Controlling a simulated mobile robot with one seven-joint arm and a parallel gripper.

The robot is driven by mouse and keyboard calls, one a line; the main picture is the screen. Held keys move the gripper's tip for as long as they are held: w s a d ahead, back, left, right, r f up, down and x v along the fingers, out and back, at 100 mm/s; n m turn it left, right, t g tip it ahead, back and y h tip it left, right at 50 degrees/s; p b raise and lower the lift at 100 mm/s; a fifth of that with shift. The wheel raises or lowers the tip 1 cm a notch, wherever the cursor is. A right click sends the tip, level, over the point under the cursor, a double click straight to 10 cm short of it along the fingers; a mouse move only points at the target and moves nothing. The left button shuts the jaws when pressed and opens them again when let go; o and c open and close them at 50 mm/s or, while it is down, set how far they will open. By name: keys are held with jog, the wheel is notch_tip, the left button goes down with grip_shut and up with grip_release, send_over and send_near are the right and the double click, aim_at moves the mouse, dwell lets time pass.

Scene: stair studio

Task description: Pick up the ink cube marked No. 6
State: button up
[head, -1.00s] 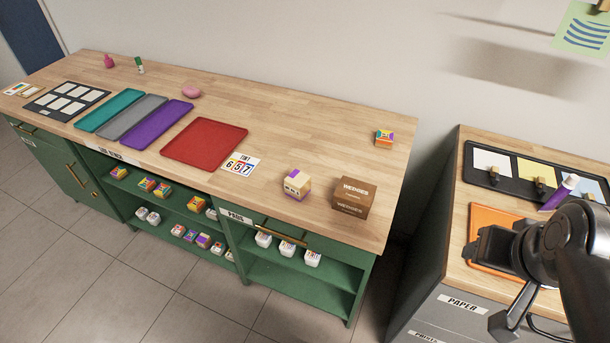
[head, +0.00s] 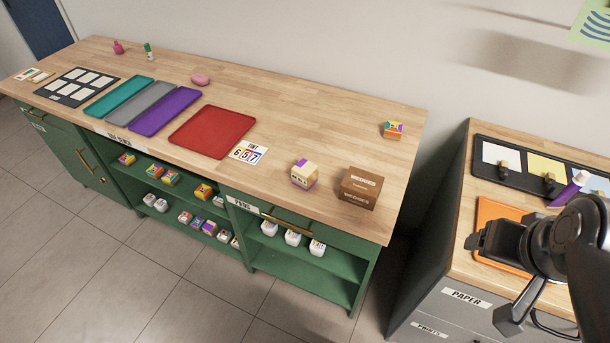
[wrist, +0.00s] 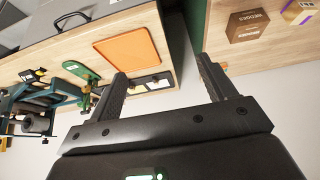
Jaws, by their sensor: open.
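A cream, purple and yellow cube (head: 304,174) stands on the wooden counter, left of a brown box; its marking is too small to read. Part of it shows at the top right of the wrist view (wrist: 300,12). A multicoloured cube (head: 392,130) stands near the counter's back right. More coloured cubes (head: 170,177) sit on the green shelves below. I cannot tell which cube is No. 6. My gripper (wrist: 163,68) is open and empty. In the head view it is at the right, over the paper cabinet, well apart from the cubes.
The brown wedges box (head: 360,187) stands by the counter's right end. A card with 6, 5, 7 (head: 249,152) lies beside the red tray (head: 212,132). A gap separates the counter from the cabinet with an orange mat (head: 495,210). The counter's back right is mostly clear.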

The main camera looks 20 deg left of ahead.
jog(key=shift+w, duration=0.1)
jog(key=w+a+r+g, duration=0.2)
jog(key=w+a+r, duration=0.1)
jog(key=w+a, duration=0.6)
jog(key=m+g, duration=0.2)
jog(key=g, duration=0.2)
send_over(305, 168)
jog(key=f, duration=1.7)
jog(key=shift+w+f, duration=0.2)
jog(key=shift+w, duration=0.15)
notch_tip(305, 168, down, 5)
jog(key=shift+r, duration=0.15)
jog(key=f, duration=0.5)
jog(key=shift+s+f, duration=0.25)
jog(key=shift+f, duration=0.05)
